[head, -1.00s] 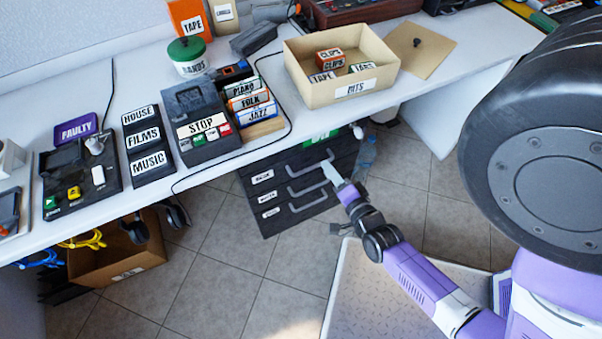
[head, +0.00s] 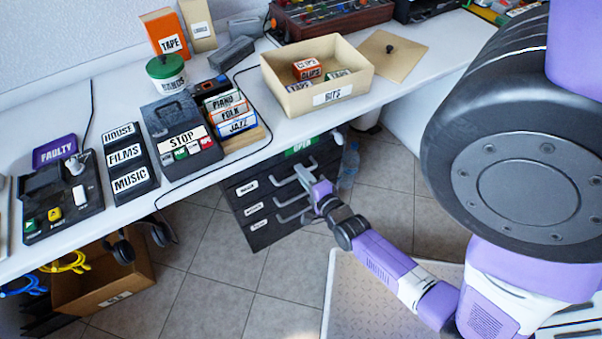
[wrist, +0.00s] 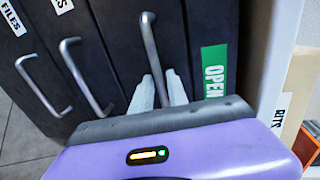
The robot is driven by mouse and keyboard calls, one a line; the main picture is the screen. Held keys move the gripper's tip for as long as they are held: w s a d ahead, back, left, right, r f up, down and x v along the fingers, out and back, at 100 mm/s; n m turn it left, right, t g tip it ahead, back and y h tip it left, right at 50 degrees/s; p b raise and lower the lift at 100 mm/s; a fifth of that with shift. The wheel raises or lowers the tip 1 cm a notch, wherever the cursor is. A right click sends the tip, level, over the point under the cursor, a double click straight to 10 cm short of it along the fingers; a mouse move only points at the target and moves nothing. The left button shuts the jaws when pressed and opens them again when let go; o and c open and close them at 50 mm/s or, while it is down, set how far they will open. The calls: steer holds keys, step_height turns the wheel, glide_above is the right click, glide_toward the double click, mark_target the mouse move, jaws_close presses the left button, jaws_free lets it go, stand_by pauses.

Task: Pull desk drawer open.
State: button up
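A dark desk drawer unit (head: 250,232) stands under the white desk, with three grey bar handles and white labels on its fronts. A green OPEN label (head: 301,147) is at its top; it also shows in the wrist view (wrist: 214,72). The drawers look shut. My gripper (head: 303,173) is at the top handle (head: 313,165). In the wrist view, my pale fingers (wrist: 160,88) stand on either side of this top handle (wrist: 149,42). I cannot tell whether they clamp it. The lower part of this handle is partly hidden by my gripper.
Above, the desk (head: 235,170) holds a BITS box (head: 335,97), a STOP device (head: 180,138) and label racks. Tiled floor (head: 225,290) in front of the drawers is clear. A clear bottle (head: 349,165) stands right of them.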

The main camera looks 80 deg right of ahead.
steer(key=shift+w+d, duration=0.25)
steer(key=shift+d, duration=0.05)
jaws_close()
steer(key=shift+f, duration=0.1)
stand_by(1.2)
